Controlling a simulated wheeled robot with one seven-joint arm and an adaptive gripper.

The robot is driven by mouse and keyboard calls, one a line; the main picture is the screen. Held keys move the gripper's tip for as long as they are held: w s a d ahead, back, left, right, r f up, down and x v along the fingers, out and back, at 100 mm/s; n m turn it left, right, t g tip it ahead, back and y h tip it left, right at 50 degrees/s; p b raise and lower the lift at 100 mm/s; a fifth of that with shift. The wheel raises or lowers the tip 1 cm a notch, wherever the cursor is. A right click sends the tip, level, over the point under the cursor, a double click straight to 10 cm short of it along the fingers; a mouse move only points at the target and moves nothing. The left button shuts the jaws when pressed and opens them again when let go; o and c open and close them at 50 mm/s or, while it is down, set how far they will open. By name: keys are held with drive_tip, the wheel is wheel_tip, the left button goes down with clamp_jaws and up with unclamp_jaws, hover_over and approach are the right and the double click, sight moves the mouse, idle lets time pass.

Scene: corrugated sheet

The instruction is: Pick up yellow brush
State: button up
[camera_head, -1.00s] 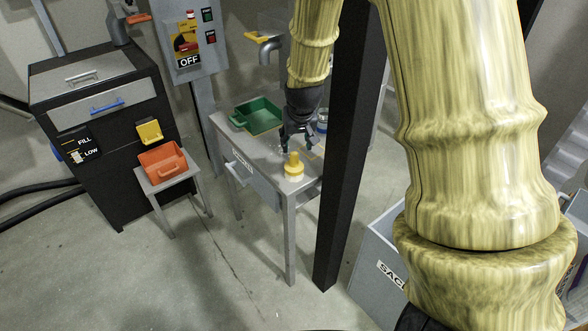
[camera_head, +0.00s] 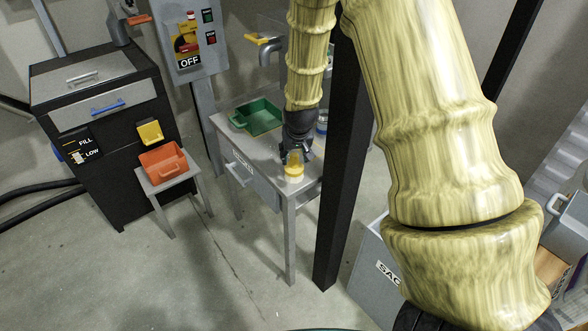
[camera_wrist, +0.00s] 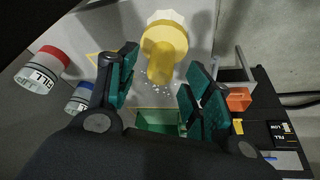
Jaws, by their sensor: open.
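The yellow brush (camera_head: 293,174) stands on the grey table (camera_head: 262,166) near its front right corner. In the wrist view the brush (camera_wrist: 165,45) has a round yellow body with a pale base, and a yellow handle reaching toward my gripper. My gripper (camera_head: 297,156) is right above the brush in the head view and partly hides its upper part. In the wrist view my gripper (camera_wrist: 160,88) is open, with teal pads on either side of the handle's line. I cannot tell whether the pads touch it.
A green tray (camera_head: 262,118) lies on the table behind my gripper. A jar with a red lid (camera_wrist: 42,70) and one with a blue lid (camera_wrist: 78,97) stand beside the brush. A black post (camera_head: 345,170) rises close to the table's right side. An orange bin (camera_head: 163,163) sits on a small stand.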

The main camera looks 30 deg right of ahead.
sight(295, 156)
drive_tip(key=shift+x, duration=1.5)
clamp_jaws()
